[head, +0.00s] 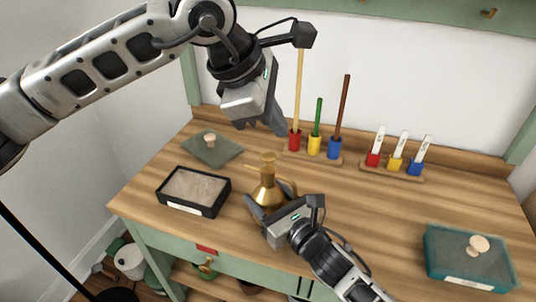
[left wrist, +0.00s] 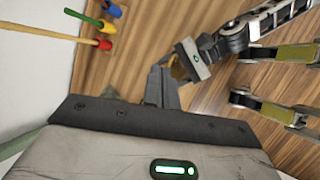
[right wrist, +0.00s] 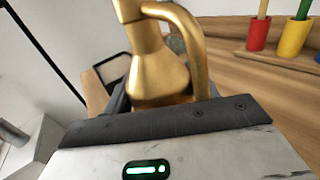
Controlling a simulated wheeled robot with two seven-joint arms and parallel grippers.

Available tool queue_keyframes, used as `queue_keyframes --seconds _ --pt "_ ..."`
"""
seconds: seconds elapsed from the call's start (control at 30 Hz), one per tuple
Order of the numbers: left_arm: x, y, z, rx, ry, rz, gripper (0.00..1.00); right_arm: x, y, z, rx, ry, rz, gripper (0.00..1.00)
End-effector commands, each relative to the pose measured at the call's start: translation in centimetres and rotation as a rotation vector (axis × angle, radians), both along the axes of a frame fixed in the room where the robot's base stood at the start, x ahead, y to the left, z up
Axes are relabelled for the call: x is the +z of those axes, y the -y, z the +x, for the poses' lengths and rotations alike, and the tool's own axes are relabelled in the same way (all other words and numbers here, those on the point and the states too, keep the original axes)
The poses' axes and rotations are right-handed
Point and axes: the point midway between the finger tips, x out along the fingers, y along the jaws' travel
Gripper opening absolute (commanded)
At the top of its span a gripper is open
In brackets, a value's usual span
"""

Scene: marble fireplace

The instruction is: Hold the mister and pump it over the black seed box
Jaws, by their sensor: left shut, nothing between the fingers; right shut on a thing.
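The brass mister (head: 267,188) is upright near the middle of the bench, its spout pointing left. It fills the middle of the right wrist view (right wrist: 158,72). My right gripper (head: 262,210) is shut around its lower body; I cannot tell whether its base touches the wood. The black seed box (head: 194,209), filled with pale soil, sits just left of the mister, apart from it. My left gripper (head: 278,124) is shut and empty, above and behind the mister's top. Its closed fingers (left wrist: 162,88) also show in the left wrist view.
A grey-green lid with a knob (head: 212,148) lies behind the seed box. A rack of coloured cups with tall sticks (head: 314,146) and a rack of white tags (head: 396,162) stand at the back. A teal lidded box (head: 450,258) is front right. The right middle is clear.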

Motion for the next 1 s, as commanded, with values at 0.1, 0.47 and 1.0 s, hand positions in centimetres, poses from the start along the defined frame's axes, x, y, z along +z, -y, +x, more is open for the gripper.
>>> queue_keyframes --seconds 0.1,0.47,1.0 --pt "1.6 -0.5 0.7 0.102 0.096 -0.099 0.0 -0.1 0.1 0.0 -0.002 -0.002 -0.003 0.25" --pt "4.1 -2.2 2.0 0.248 0.204 -0.208 0.0 -0.1 0.1 0.0 -0.001 -0.002 -0.003 0.25" --pt "1.3 -2.2 2.0 0.244 0.198 -0.205 0.0 -0.1 0.0 0.0 -0.001 -0.002 -0.002 0.25"
